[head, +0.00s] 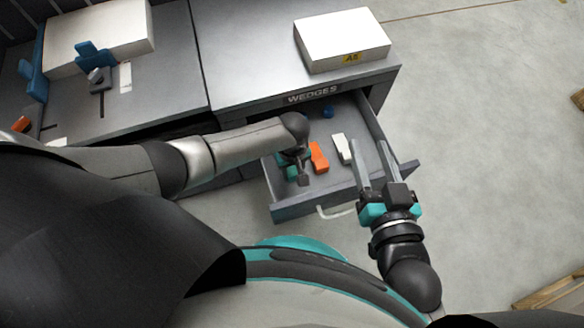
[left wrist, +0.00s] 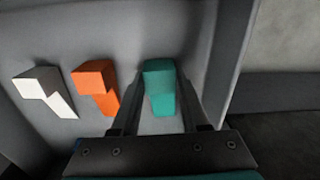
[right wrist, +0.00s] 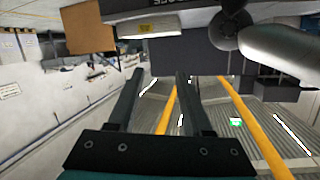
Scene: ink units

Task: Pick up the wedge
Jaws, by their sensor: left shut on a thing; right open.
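The teal wedge (left wrist: 160,90) lies in the open drawer (head: 290,211) labelled WEDGES, near its left side wall. My left gripper (head: 297,172) reaches down into the drawer and is shut on the teal wedge, with one finger on each side of it in the left wrist view. In the head view the hand partly hides this wedge (head: 291,173). An orange wedge (head: 318,158) and a white wedge (head: 342,149) lie beside it in a row. My right gripper (head: 370,148) is open and empty over the drawer's right front part.
A small blue thing (head: 328,111) lies at the drawer's back. A white box (head: 342,40) stands on the grey cabinet top above the drawer. Blue fixtures (head: 95,55) and another white box (head: 100,28) stand on the left bench. Open floor (head: 490,130) lies to the right.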

